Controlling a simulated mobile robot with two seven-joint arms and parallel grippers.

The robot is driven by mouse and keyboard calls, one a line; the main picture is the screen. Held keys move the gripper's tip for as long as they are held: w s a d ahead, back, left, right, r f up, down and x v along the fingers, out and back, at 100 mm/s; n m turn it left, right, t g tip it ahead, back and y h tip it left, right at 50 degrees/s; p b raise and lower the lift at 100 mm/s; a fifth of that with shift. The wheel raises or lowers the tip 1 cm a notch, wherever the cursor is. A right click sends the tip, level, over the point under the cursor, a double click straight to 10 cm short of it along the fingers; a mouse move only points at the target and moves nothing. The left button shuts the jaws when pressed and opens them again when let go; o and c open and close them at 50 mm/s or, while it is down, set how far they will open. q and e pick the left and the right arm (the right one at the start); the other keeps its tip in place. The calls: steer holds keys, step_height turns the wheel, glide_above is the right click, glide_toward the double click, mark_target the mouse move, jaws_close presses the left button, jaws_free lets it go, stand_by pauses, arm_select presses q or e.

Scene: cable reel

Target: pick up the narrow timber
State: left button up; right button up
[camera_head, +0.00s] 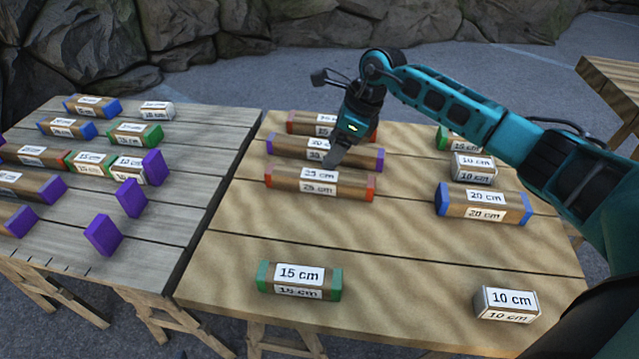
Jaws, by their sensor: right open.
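Several square-section timbers with length labels and coloured ends lie on two tables; I cannot tell which is the narrow one. My right gripper (336,154) is open and points down over the back middle of the right table. Its visible finger overlaps the purple-ended timber (290,148) and reaches close to the red-ended 25 cm timber (320,184) in front; I cannot tell whether it touches either. Another red-ended timber (305,123) lies behind, partly hidden by the gripper. My left gripper is not in view.
On the right table (400,265) are a blue-ended 20 cm timber (484,204), white 10 cm blocks (508,304) and a green-ended 15 cm timber (299,280). The front middle is clear. The left table (165,225) holds more timbers and purple blocks (104,236). A gap separates the tables.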

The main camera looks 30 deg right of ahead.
mark_target(320, 175)
steer(key=x, duration=0.3)
steer(key=shift+a+f, duration=0.1)
steer(key=shift+f, duration=0.05)
steer(key=shift+w+a+f+b, duration=0.1)
steer(key=shift+a+f+b, duration=0.05)
steer(key=shift+f+b, duration=0.25)
steer(key=x, duration=0.1)
steer(key=b+x, duration=0.1)
steer(key=x, duration=0.3)
steer(key=shift+s+f+b, duration=0.15)
steer(key=shift+s+b, duration=0.1)
steer(key=shift+b, duration=0.1)
steer(key=c, duration=1.1)
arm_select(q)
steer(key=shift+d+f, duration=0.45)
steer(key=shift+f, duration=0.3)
arm_select(e)
steer(key=shift+c, duration=0.4)
